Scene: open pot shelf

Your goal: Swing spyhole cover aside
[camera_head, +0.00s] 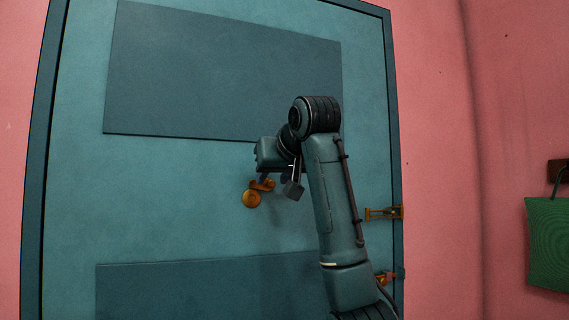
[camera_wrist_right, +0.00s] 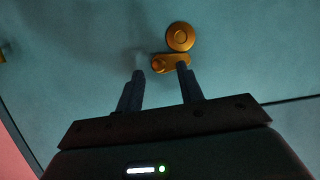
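The brass spyhole cover fitting shows on the teal door as a round disc (camera_head: 251,198) with a short tab beside it. In the right wrist view the ringed disc (camera_wrist_right: 180,37) lies beyond the fingertips, and the tab (camera_wrist_right: 170,63) with a round knob lies in front of them. My right gripper (camera_head: 279,183) is at the door, just right of the fitting. In the wrist view its two fingers (camera_wrist_right: 161,72) stand apart, with the knob between their tips in the picture. I cannot tell whether they touch it. My left gripper is out of view.
The teal door (camera_head: 200,220) has a dark frame and recessed panels. A brass latch (camera_head: 384,213) sits at its right edge, and another brass fitting (camera_head: 384,279) lies below, partly behind my arm. A green hanging item (camera_head: 548,240) is on the pink wall.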

